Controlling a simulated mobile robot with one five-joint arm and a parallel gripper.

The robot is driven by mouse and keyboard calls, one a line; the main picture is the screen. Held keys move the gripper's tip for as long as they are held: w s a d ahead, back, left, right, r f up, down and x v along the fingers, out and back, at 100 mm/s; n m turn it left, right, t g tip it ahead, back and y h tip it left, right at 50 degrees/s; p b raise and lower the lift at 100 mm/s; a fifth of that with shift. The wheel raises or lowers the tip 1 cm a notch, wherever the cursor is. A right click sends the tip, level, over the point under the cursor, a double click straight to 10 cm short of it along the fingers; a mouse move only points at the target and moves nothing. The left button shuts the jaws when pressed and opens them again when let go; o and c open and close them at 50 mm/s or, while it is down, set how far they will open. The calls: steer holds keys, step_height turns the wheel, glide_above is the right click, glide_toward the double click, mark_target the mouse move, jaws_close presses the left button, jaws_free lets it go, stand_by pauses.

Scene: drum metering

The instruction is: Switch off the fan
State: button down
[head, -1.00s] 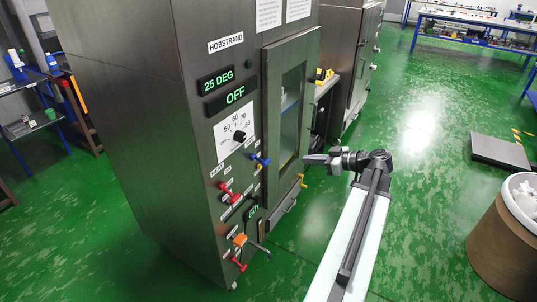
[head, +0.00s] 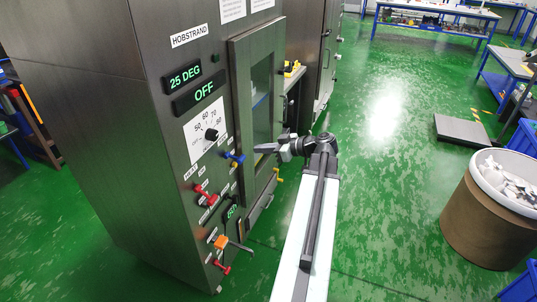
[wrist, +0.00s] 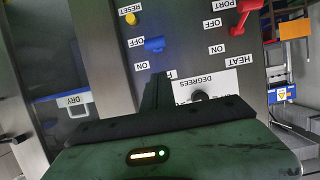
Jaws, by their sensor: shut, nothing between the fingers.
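A blue switch lever (head: 234,157) sits on the front panel of the steel HOBSTRAND cabinet (head: 120,130). It also shows in the wrist view (wrist: 154,44), between OFF and ON labels, which appear upside down. Its name label seems mostly hidden behind my fingers, and I cannot tell its exact setting. My gripper (head: 258,147) is shut and empty, just right of the blue lever in the head view. In the wrist view, the dark fingers (wrist: 157,88) point at the panel below the lever, apart from it.
A red HEAT lever (wrist: 240,17), a yellow RESET button (wrist: 131,18) and a dial (head: 211,134) are close by. The glass door (head: 262,100) stands beside my gripper.

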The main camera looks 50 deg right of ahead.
mark_target(235, 158)
steer(key=w+a+f+b, duration=0.1)
steer(key=w+f+b, duration=0.3)
steer(key=w+f, duration=0.1)
steer(key=shift+a, duration=0.15)
